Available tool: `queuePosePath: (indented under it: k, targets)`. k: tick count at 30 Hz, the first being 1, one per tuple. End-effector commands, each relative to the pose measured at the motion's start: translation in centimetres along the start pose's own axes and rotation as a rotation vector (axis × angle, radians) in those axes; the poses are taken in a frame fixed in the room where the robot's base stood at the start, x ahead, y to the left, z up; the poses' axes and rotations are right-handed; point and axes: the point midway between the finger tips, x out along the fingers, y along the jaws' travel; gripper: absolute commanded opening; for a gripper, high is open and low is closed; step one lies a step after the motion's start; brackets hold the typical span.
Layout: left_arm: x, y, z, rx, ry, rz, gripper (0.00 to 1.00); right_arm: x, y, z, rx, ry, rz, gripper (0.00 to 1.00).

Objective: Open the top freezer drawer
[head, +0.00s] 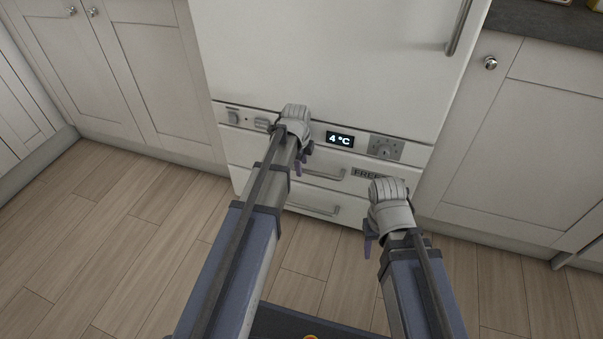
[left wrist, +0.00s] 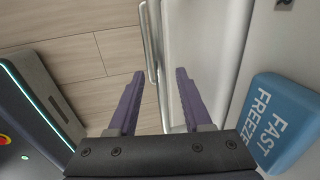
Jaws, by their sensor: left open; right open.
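The top freezer drawer (head: 262,152) is a white front below the control panel, and it looks closed. Its bar handle (head: 325,175) is partly hidden by my left arm. My left gripper (head: 303,160) is open just above and left of the visible handle. In the left wrist view, my left gripper (left wrist: 160,73) has its two purple fingers apart, with a metal handle bar (left wrist: 152,50) showing between and beyond them; I cannot tell whether they touch. My right gripper (head: 370,242) is open and empty, in front of the drawers' right side.
A lower drawer with its own handle (head: 315,210) sits beneath. The control panel has a 4 °C display (head: 340,139) and a blue FAST FREEZE button (left wrist: 285,122). White cabinets (head: 520,150) flank the fridge. The wooden floor (head: 120,230) in front is clear.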

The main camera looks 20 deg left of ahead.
Motion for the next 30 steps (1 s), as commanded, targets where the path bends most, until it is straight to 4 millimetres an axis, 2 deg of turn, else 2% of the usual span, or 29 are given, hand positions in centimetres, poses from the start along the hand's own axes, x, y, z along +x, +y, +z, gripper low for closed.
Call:
queuePosePath:
  k: [1, 3, 12, 25, 30]
  targets:
    - [0.93, 0.04, -0.01, 0.000, 0.000, 0.000, 0.50, 0.91, -0.09, -0.05, 0.001, 0.000, 0.000, 0.50]
    - [1.22, 0.02, -0.01, 0.000, 0.000, 0.000, 0.50, 1.19, -0.12, -0.07, 0.002, 0.000, 0.000, 0.50]
    - [1.16, 0.00, -0.02, 0.000, 0.000, 0.000, 0.50, 1.13, -0.11, -0.06, 0.003, 0.000, 0.000, 0.50]
    - [1.17, 0.00, -0.01, 0.000, 0.000, 0.000, 0.02, 1.14, -0.11, -0.06, 0.003, 0.000, 0.000, 0.50]
    - [1.17, 0.00, -0.01, 0.000, 0.000, 0.000, 0.00, 1.14, -0.11, -0.06, 0.003, 0.000, 0.000, 0.50]
